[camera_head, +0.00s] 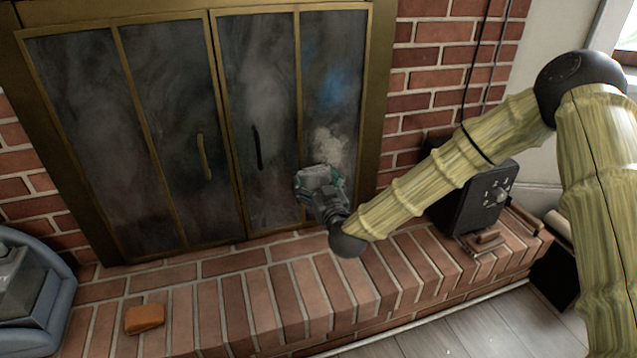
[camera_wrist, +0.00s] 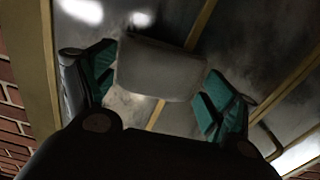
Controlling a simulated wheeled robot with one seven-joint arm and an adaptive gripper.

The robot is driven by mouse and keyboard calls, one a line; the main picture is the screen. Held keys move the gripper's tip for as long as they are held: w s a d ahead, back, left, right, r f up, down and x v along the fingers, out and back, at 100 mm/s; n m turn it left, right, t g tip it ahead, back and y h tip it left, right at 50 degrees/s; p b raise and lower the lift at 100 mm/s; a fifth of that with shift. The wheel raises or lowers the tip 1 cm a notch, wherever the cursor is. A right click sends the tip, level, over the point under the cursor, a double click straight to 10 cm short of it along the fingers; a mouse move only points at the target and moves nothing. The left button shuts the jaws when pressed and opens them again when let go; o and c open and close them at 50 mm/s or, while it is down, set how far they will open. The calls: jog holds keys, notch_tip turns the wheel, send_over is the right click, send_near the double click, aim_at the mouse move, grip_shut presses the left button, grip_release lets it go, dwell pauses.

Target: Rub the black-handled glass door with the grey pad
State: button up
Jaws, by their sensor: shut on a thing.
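The black-handled glass door (camera_head: 272,80) is the right-hand part of a brass-framed fireplace front. Its black handle (camera_head: 257,147) is upright on the left panel. The glass is smudged, with a bluish patch and a pale patch on the right panel. My gripper (camera_head: 321,186) is shut on the grey pad (camera_head: 318,176) in front of the lower right panel, just below the pale patch. In the wrist view the pad (camera_wrist: 158,70) sits between the green-lined fingers, with the glass and brass strips behind it. I cannot tell whether the pad touches the glass.
The left door has a brass handle (camera_head: 204,156). An orange-brown block (camera_head: 144,318) lies on the brick hearth (camera_head: 270,300). A blue-grey object (camera_head: 35,300) stands at the left. A black box with a dial (camera_head: 478,198) stands right, behind my arm.

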aim_at(311, 151)
jog(key=shift+w+a, duration=0.25)
jog(key=shift+w, duration=0.4)
dwell(0.3)
jog(key=shift+w+d+p, duration=0.6)
jog(key=shift+d, duration=1.2)
jog(key=shift+w+d+p, duration=0.55)
jog(key=shift+d, duration=1.3)
jog(key=shift+w+d+p, duration=0.6)
jog(key=shift+d, duration=1.2)
jog(key=shift+w+a+r+p, duration=0.1)
jog(key=shift+r+p, duration=1.25)
jog(key=shift+r, duration=0.4)
jog(key=shift+s+a+f+p, duration=0.1)
jog(key=shift+s+a+p, duration=0.2)
jog(key=shift+a, duration=0.65)
jog(key=shift+s+a+p, duration=0.2)
jog(key=shift+s+a, duration=0.2)
jog(key=shift+a, duration=0.55)
